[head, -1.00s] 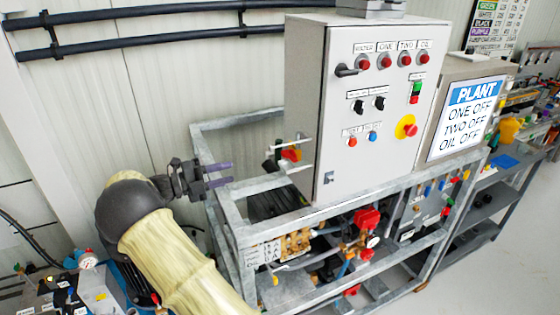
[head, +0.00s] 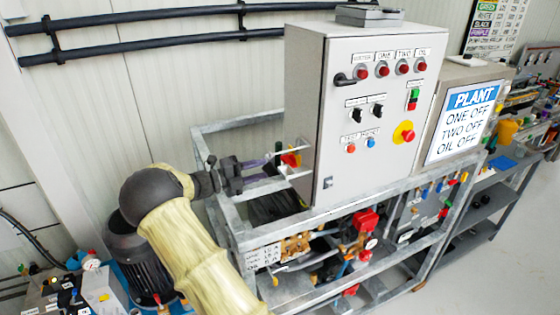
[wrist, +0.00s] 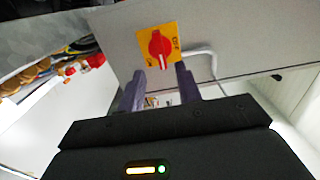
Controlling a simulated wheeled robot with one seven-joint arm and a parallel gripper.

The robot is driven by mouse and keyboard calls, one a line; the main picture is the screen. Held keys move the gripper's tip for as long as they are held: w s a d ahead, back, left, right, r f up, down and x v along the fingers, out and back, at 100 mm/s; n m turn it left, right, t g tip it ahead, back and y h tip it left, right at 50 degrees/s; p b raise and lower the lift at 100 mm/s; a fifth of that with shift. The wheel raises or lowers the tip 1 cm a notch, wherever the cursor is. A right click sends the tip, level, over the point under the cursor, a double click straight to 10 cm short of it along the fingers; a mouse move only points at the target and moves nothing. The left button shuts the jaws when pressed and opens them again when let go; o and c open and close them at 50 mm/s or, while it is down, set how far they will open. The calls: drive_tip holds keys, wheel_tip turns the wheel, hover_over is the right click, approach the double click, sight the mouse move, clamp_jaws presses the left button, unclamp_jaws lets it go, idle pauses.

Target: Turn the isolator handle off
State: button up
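The isolator handle is a red rotary knob (head: 291,160) on a yellow plate on the left side of the grey control cabinet (head: 375,110). In the wrist view the red handle (wrist: 159,47) sits on its yellow plate (wrist: 172,35), with its long axis roughly up and down in the picture and a white mark at its lower end. The lettering on the plate is small. My gripper (head: 268,168) is just left of the handle, pointing at it. In the wrist view my gripper (wrist: 160,84) is open, its purple fingers either side of the handle's line, apparently short of it.
A pale bent bar (wrist: 205,58) stands out from the cabinet close to the right finger. A galvanised frame (head: 222,190) runs below and around my arm. Black pipes (head: 150,37) run along the wall behind. A sign (head: 467,120) reads ONE OFF, TWO OFF, OIL OFF.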

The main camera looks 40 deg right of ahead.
sight(285, 163)
drive_tip(key=p+x, duration=0.2)
drive_tip(key=x, duration=0.5)
drive_tip(key=shift+s+d, duration=0.1)
drive_tip(key=shift+d, duration=0.1)
clamp_jaws()
